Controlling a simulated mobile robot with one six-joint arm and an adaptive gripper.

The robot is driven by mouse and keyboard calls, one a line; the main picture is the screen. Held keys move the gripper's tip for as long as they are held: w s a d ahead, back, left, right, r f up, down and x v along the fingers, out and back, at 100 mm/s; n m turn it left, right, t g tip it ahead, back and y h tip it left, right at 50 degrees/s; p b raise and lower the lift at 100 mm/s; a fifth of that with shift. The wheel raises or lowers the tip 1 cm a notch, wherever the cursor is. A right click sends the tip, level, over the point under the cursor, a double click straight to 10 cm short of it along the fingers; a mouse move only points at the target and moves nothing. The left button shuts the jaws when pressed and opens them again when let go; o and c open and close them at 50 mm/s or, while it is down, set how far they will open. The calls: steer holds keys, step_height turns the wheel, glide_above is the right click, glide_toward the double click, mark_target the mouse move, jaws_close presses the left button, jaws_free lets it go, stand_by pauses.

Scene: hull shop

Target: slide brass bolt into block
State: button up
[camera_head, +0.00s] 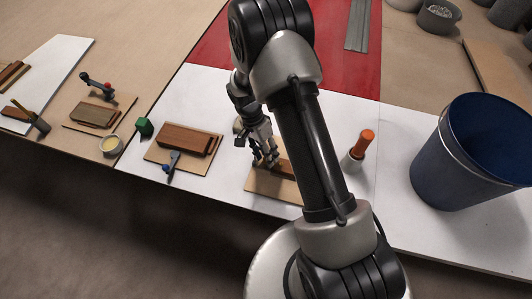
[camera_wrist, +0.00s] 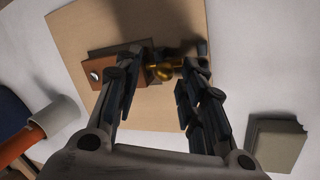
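The brass bolt (camera_wrist: 164,72) lies between my gripper's fingertips in the wrist view, at the right end of the brown block (camera_wrist: 128,62). My gripper (camera_wrist: 164,66) points down at them, with its fingers partly spread. The left finger is over the block and the right finger is close beside the bolt; whether either touches is unclear. The fingers hide parts of both. In the head view, my gripper (camera_head: 265,161) is low over the block (camera_head: 284,168), which sits on a tan board (camera_head: 270,186). My arm hides the board's right side.
A white cup with an orange-handled thing (camera_head: 361,145) stands right of the board. A blue bucket (camera_head: 436,172) stands farther right.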

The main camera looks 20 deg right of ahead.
steer(key=shift+r, duration=0.1)
steer(key=v, duration=1.1)
steer(key=shift+r, duration=0.4)
steer(key=shift+w, duration=0.1)
steer(key=s+r+n+t+y, duration=0.1)
steer(key=s+r+n+t, duration=0.2)
steer(key=r, duration=0.6)
steer(key=s+r+n+t, duration=0.1)
steer(key=s+r+n, duration=0.2)
steer(key=s+r, duration=0.5)
steer(key=s+r+n+t, duration=0.2)
steer(key=s+r+n, duration=0.1)
steer(key=s, duration=0.3)
steer(key=s+r+n+t, duration=0.2)
steer(key=s+r+n, duration=0.1)
steer(key=s, duration=0.3)
steer(key=shift+s+a+r+n+y, duration=0.25)
steer(key=shift+a+r+n+y, duration=0.05)
steer(key=shift+a+y, duration=0.1)
stand_by(0.6)
